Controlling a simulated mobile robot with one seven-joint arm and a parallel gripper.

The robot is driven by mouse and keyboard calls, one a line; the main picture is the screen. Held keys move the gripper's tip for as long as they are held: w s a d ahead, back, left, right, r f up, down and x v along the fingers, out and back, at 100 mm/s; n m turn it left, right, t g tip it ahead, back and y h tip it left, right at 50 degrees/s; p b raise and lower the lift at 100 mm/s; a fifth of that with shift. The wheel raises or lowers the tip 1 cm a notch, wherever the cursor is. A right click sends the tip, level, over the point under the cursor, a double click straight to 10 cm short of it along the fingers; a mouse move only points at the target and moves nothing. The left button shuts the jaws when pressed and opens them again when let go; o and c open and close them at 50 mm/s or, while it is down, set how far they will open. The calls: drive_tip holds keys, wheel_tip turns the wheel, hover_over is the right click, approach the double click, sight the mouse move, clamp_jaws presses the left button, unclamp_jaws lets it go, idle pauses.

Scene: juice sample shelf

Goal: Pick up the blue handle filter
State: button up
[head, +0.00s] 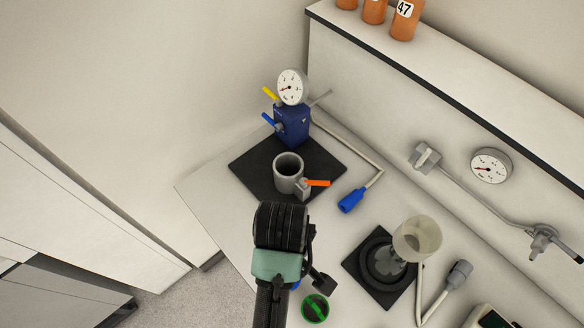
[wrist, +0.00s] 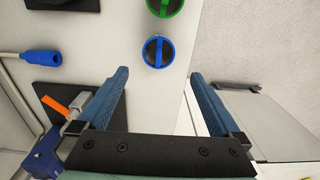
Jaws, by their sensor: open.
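In the head view only a sliver of blue (head: 296,286) shows beside my arm, which hides the rest. A similar green-rimmed filter (head: 315,308) lies next to it, and it shows at the top of the wrist view (wrist: 165,6). My gripper (wrist: 160,73) is open and empty, with the blue filter seen between its two blue-grey fingers. I cannot tell how high above it the fingers are.
A blue pump unit with a gauge (head: 291,124) and a grey cup with orange lever (head: 288,172) stand on a black mat (head: 250,165). A hose with blue end (head: 350,200) lies nearby. A clear funnel (head: 417,238) stands at right. A raised shelf (head: 450,60) runs behind.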

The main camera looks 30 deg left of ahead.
wheel_tip(320, 180, down, 6)
drive_tip(key=shift+f, duration=0.1)
drive_tip(key=shift+w+f+p, duration=0.1)
drive_tip(key=shift+f+p, duration=0.65)
drive_tip(key=shift+f, duration=2.2)
drive_tip(key=shift+d, duration=0.1)
drive_tip(key=c, duration=1.3)
